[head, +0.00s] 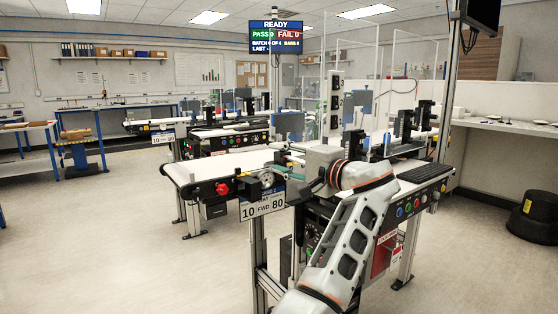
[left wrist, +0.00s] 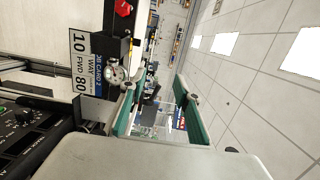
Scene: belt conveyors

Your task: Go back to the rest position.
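My left gripper (head: 278,166) is in the middle of the head view, at the end of my white and grey arm, beside the near belt conveyor. In the left wrist view its two teal-padded fingers (left wrist: 155,90) stand well apart with nothing between them. It is open and empty. My right gripper shows in neither view.
The near white belt (head: 190,171) has a red button (head: 222,188) and a sign reading 10 FWD 80 (head: 263,205) close to my left gripper. A black step stool (head: 535,214) stands far right. The floor at left is clear.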

